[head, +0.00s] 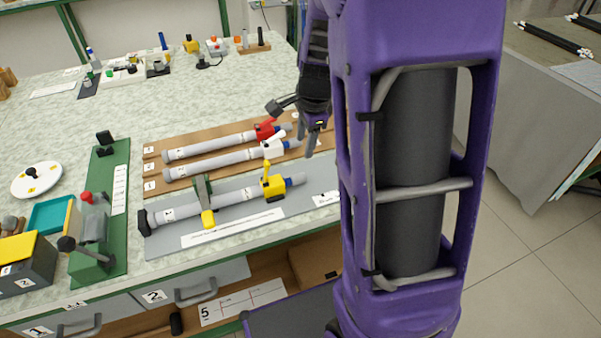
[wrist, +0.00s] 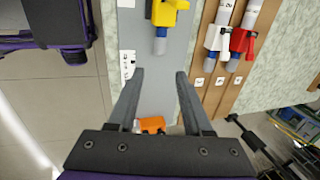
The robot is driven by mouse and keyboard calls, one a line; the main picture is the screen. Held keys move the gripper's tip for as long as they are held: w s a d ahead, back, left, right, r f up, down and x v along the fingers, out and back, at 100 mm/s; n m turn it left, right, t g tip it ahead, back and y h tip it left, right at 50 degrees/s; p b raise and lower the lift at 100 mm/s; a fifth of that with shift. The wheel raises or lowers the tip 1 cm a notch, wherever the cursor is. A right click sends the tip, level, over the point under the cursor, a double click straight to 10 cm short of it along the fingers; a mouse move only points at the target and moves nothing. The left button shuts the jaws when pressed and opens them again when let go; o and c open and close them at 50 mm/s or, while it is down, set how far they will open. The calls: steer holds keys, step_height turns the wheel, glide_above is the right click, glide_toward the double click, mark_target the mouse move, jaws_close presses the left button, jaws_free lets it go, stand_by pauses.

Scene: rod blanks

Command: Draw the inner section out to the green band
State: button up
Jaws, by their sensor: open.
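The telescoping rod lies on a grey mat. Its thick grey outer tube (head: 235,201) has a black cap (head: 145,222) at the left and a yellow clamp (head: 273,187) at the right. A short blue-grey inner section (head: 295,180) sticks out past the clamp; its end also shows in the wrist view (wrist: 160,46). I see no green band. My gripper (wrist: 160,76) is open and empty, its fingertips spread beyond the end of the inner section and apart from it. It shows above the mat's right part in the head view (head: 293,130).
Rods with a red clamp (head: 265,130) and a white clamp (head: 273,149) lie on brown boards behind. A green stand with a yellow knob (head: 207,218) is at the outer tube. An orange object (wrist: 151,124) lies on the mat between my fingers' bases in the wrist view.

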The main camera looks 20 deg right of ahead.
mark_target(299, 176)
steer(key=b+x, duration=0.4)
steer(key=x, duration=1.2)
steer(key=shift+w+f, duration=0.1)
jaws_close()
stand_by(0.7)
